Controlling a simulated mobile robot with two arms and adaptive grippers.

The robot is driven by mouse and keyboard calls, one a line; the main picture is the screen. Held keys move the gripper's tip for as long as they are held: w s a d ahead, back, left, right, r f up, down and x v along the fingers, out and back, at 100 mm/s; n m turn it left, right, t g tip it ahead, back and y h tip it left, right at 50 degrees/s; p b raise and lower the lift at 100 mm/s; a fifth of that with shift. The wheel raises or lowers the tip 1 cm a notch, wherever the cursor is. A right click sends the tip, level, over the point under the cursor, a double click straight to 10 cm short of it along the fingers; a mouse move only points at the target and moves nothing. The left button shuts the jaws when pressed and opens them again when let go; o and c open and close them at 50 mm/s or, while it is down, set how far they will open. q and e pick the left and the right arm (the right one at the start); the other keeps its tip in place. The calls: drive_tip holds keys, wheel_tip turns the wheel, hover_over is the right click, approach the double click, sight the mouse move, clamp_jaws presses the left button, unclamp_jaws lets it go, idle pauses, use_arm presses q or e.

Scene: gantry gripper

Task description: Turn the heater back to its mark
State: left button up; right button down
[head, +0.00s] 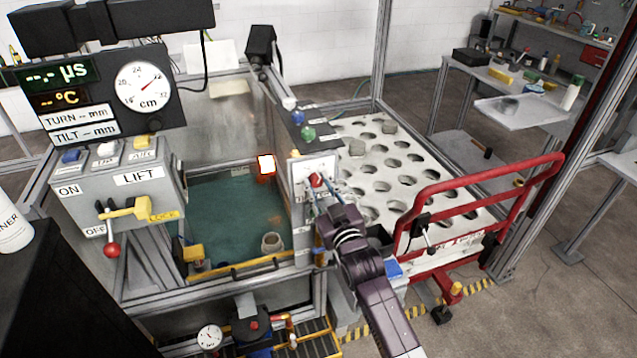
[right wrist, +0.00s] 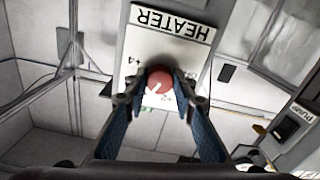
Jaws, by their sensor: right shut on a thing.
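The heater knob (right wrist: 160,80) is round and red, with a white pointer line, on a white plate (right wrist: 170,52) labelled HEATER, upside down in the right wrist view. The pointer line runs toward the lower left in that view. Small figures surround the knob, partly hidden, and a green mark (right wrist: 147,108) shows below it. In the head view the knob (head: 316,180) is small and red on the grey post right of the tank. My right gripper (right wrist: 160,90) is shut on the knob, one finger at each side. My left gripper is out of view.
The green-floored tank (head: 215,262) lies left of the post. A white perforated table (head: 400,150) and a red rail (head: 480,185) stand to the right. A lever box (head: 130,190) marked LIFT is at the left, below a dial gauge (head: 142,87).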

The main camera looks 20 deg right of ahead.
drive_tip(key=shift+f+m, duration=0.1)
drive_tip(key=shift+m, duration=0.5)
drive_tip(key=c, duration=1.6)
unclamp_jaws()
drive_tip(key=s, duration=1.2)
drive_tip(key=shift+d, duration=0.2)
